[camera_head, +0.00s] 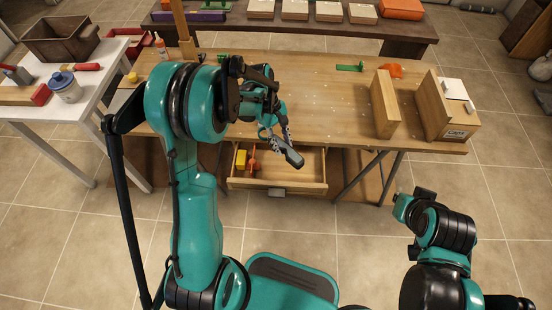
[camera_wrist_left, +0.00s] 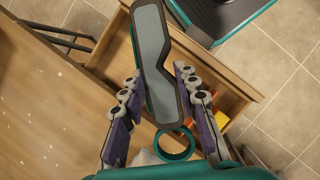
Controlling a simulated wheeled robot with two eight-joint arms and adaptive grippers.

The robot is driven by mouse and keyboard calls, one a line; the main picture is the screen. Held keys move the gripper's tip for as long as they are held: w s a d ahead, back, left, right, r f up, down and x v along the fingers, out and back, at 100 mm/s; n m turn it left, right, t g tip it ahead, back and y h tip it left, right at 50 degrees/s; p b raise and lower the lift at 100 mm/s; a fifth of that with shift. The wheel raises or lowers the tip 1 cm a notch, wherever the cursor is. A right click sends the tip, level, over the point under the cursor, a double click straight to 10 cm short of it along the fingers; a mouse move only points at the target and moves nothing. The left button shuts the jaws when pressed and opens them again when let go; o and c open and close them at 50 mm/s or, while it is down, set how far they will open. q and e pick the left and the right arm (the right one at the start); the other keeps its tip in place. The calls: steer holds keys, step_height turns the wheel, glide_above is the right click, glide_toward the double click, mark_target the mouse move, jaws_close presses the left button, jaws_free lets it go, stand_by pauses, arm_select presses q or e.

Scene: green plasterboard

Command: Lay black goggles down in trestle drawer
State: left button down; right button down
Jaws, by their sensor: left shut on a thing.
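My left gripper (camera_head: 278,132) is shut on the black goggles (camera_head: 292,157), which have a black frame and a grey lens. It holds them above the open trestle drawer (camera_head: 302,184). In the left wrist view the goggles (camera_wrist_left: 156,60) stick out lengthwise from between the fingers of the left gripper (camera_wrist_left: 158,92). The drawer (camera_wrist_left: 228,82) shows behind them there. The wooden drawer is pulled out below the front edge of the workbench. Part of its inside is hidden by the gripper and goggles. My right arm shows at the lower right, but its fingers are not visible.
A yellow thing (camera_head: 241,159) and an orange thing (camera_head: 254,160) lie in the left part of the drawer; its right part looks clear. The workbench (camera_head: 330,100) holds wooden panels (camera_head: 384,104) at right. A white side table (camera_head: 88,102) stands left.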

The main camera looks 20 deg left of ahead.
mark_target(288, 167)
arm_select(q)
steer(key=f+n+t, duration=0.1)
steer(key=n, duration=0.2)
steer(key=f+n+t+b, duration=0.1)
steer(key=n, duration=0.2)
steer(key=w+f+n+t, duration=0.1)
steer(key=n, duration=0.2)
steer(key=shift+d+f+b, duration=0.3)
steer(key=shift+f+b, duration=0.05)
steer(key=n, duration=0.1)
steer(key=n+t, duration=0.1)
steer(key=f+n, duration=0.1)
steer(key=shift+w+a+n+t+y+b, duration=0.1)
steer(key=shift+w+n+t+y+b, duration=0.2)
steer(key=shift+n+t+b, duration=0.1)
step_height(288, 167, down, 10)
steer(key=b, duration=0.4)
steer(key=shift+w+b, duration=0.1)
steer(key=shift+b, duration=0.3)
steer(key=shift+r, duration=0.1)
steer(key=c, duration=1.1)
jaws_free()
steer(key=shift+c, duration=0.2)
